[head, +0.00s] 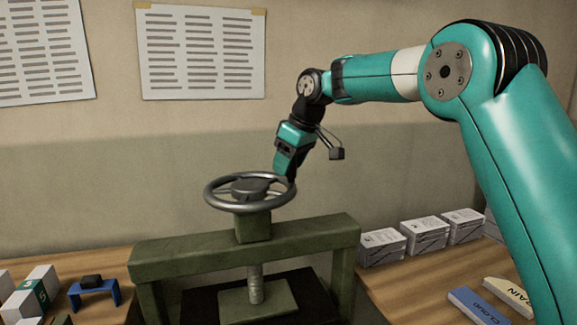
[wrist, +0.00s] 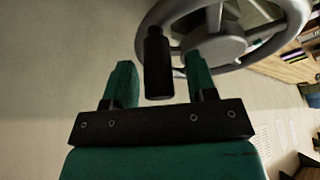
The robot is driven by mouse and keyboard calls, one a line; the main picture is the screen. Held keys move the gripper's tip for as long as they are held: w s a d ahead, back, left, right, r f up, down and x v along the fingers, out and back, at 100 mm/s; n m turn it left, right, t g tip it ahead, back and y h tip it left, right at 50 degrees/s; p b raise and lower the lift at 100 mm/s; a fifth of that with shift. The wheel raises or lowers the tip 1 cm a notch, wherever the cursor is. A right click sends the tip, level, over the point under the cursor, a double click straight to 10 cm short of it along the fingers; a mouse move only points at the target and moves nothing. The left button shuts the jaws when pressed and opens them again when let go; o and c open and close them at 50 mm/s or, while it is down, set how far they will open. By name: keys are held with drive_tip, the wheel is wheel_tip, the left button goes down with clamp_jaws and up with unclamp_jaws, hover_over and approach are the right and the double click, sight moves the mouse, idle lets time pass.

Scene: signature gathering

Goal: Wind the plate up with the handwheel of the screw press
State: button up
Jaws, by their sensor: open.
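The screw press (head: 190,258) is a green frame with a grey handwheel (head: 222,203) on top. Its threaded screw (head: 256,284) runs down to a flat green plate (head: 278,300). My gripper (head: 287,172) is at the wheel's right rim. In the wrist view my gripper (wrist: 161,62) is open, with a black upright handle (wrist: 158,75) showing between its two green fingers, a gap on each side. The spoked handwheel (wrist: 290,20) lies behind the handle. The handle is hidden by my gripper in the head view.
White paper stacks (head: 382,246) stand right of the press. Blue and cream wedge-shaped blocks (head: 478,306) lie in front of them. A small blue stand (head: 95,291) and boxes (head: 35,288) are at left. Printed sheets (head: 203,52) hang on the wall behind. Space above the wheel is clear.

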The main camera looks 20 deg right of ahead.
drive_tip(key=shift+f, duration=0.15)
drive_tip(key=shift+c, duration=0.3)
clamp_jaws()
drive_tip(key=shift+w+p, duration=0.1)
drive_tip(key=shift+p, duration=0.2)
